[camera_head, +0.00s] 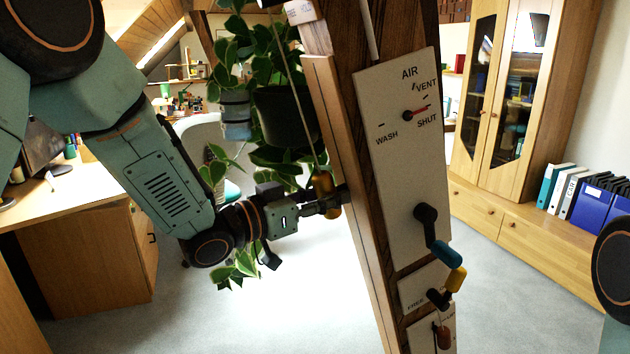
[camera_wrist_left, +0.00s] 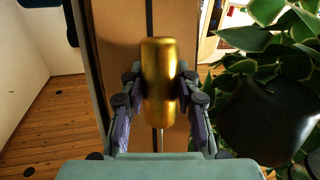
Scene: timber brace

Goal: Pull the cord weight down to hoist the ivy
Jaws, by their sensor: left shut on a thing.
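The cord weight (camera_head: 323,183) is a brass-gold cylinder at the left side of the timber brace (camera_head: 345,200). A thin pale cord (camera_head: 295,85) runs up from it. My left gripper (camera_head: 322,206) is shut on the weight. In the left wrist view the weight (camera_wrist_left: 158,80) stands between the two fingers of my left gripper (camera_wrist_left: 158,98), in front of the timber. The ivy (camera_head: 262,60) hangs in a dark pot (camera_head: 285,115) just left of the brace, above my left wrist. It also shows in the left wrist view (camera_wrist_left: 275,55). My right gripper is not in view.
The brace carries a white panel (camera_head: 395,170) with a red pointer near SHUT, and a crank (camera_head: 432,235) with a yellow handle below. A wooden desk (camera_head: 90,235) stands left, a cabinet (camera_head: 500,90) right. Pale floor (camera_head: 300,290) is clear below my left gripper.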

